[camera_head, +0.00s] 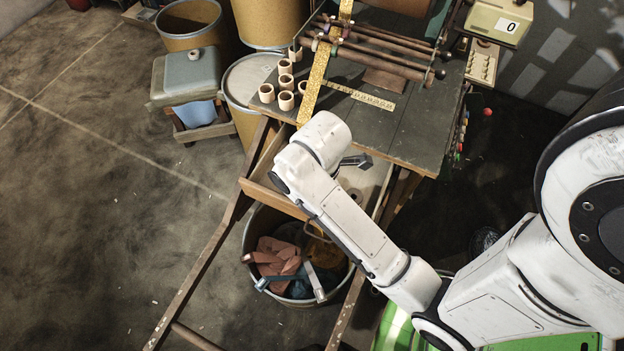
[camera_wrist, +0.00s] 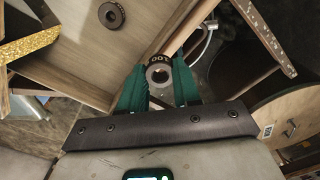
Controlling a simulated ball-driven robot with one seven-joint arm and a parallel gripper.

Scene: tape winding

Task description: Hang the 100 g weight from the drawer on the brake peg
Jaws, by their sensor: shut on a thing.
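My gripper (camera_wrist: 160,88) has its green fingers shut on a dark ring-shaped weight (camera_wrist: 158,72) marked 100, with a pale opening. The weight is held over or beside the rim of the open wooden drawer (camera_wrist: 66,58); its exact height is unclear. A second dark round weight (camera_wrist: 113,15) lies in the drawer. In the head view the drawer (camera_head: 376,190) stands open under the dark bench top, and my arm hides most of the gripper and the held weight. I cannot make out the brake peg for certain in either view.
The bench top (camera_head: 400,130) carries yellow tape (camera_head: 318,78), brown rollers (camera_head: 385,62) and several small cores (camera_head: 286,101). A bin of rags (camera_head: 262,232) stands below the drawer. Wooden legs flank it. A counter box (camera_head: 497,22) sits at upper right. Open floor lies left.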

